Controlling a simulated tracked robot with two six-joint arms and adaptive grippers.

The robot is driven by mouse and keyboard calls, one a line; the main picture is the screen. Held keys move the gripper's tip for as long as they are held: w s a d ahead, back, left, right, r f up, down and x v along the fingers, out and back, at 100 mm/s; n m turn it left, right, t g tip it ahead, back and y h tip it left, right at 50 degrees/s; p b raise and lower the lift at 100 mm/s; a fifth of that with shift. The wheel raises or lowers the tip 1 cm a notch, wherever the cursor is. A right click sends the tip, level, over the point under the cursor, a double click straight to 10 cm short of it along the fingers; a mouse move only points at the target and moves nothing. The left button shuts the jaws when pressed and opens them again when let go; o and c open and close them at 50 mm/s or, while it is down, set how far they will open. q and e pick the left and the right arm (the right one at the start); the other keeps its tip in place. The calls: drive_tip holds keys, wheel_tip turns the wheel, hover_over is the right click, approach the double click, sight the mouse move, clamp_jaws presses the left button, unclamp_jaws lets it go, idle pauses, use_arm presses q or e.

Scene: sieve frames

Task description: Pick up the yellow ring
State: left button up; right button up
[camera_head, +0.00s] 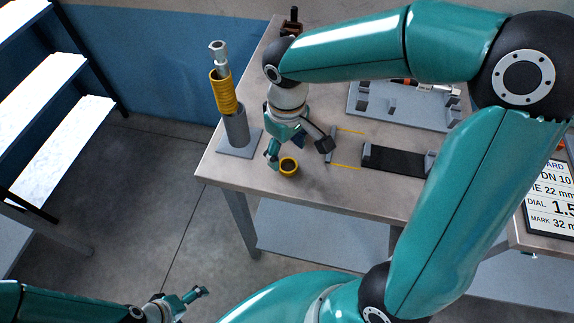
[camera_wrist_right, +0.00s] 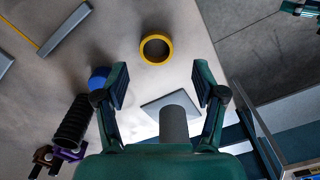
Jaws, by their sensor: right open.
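The yellow ring (camera_head: 280,169) lies flat on the table near its front left corner. In the right wrist view the ring (camera_wrist_right: 144,50) is whole and unobstructed, ahead of the fingertips and roughly centred between them. My right gripper (camera_head: 299,153) points down over the table beside the ring, its fingers spread and empty. It also shows open in the right wrist view (camera_wrist_right: 159,84), with the ring outside the jaws. My left gripper (camera_head: 188,297) is low at the bottom of the head view, away from the table; its jaw opening is unclear.
A grey post (camera_head: 237,128) on a square base stands left of the ring, carrying a yellow ribbed sleeve (camera_head: 227,98). A blue piece (camera_wrist_right: 98,78) and a black ribbed part (camera_wrist_right: 71,124) are near the right gripper. A black-topped holder (camera_head: 392,160) lies to the right.

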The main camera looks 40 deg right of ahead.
sight(288, 168)
drive_tip(key=shift+w+d+f+p, duration=0.1)
drive_tip(key=shift+f+p, duration=0.1)
drive_tip(key=shift+f, duration=1.15)
drive_tip(key=shift+w+d+f+p, duration=0.1)
drive_tip(key=shift+f+p, duration=0.05)
drive_tip(key=shift+f, duration=1.2)
drive_tip(key=c, duration=0.8)
